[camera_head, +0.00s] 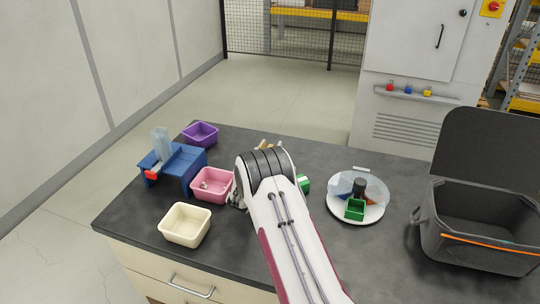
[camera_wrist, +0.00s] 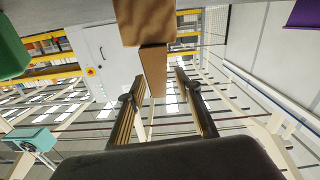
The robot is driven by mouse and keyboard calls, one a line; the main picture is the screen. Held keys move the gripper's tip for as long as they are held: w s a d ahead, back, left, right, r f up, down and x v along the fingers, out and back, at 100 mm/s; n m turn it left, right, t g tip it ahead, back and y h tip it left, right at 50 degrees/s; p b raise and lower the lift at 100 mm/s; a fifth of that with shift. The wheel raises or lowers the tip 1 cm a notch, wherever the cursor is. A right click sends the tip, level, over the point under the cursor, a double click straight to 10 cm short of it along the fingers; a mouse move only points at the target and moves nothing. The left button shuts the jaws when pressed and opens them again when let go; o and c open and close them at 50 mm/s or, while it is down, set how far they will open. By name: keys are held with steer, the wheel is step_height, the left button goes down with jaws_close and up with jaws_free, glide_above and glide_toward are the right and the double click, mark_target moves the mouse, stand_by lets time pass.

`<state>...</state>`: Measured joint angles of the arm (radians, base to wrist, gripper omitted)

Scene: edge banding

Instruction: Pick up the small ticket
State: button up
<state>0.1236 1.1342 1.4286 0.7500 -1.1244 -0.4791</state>
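I cannot pick out a small ticket for certain in either view. In the wrist view, my gripper (camera_wrist: 158,78) has its two fingers apart. A narrow brown piece (camera_wrist: 153,72) shows between and beyond the fingertips, with a gap on the right finger's side. A wider brown block (camera_wrist: 145,20) adjoins it at the top edge. I cannot tell whether either is the ticket. In the head view my arm hides my gripper and much of the table behind it; a small tan bit (camera_head: 264,145) shows just past the wrist.
On the dark table (camera_head: 120,215) stand a blue stand (camera_head: 183,165), purple bin (camera_head: 200,134), pink bin (camera_head: 212,184) with small items, and cream bin (camera_head: 185,225). A green thing (camera_head: 303,184) is beside my arm. A round white tray (camera_head: 366,213) and open grey case (camera_head: 480,230) are right.

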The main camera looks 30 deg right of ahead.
stand_by(0.3)
jaws_close()
steer(key=shift+r, duration=0.1)
steer(key=shift+r, duration=4.9)
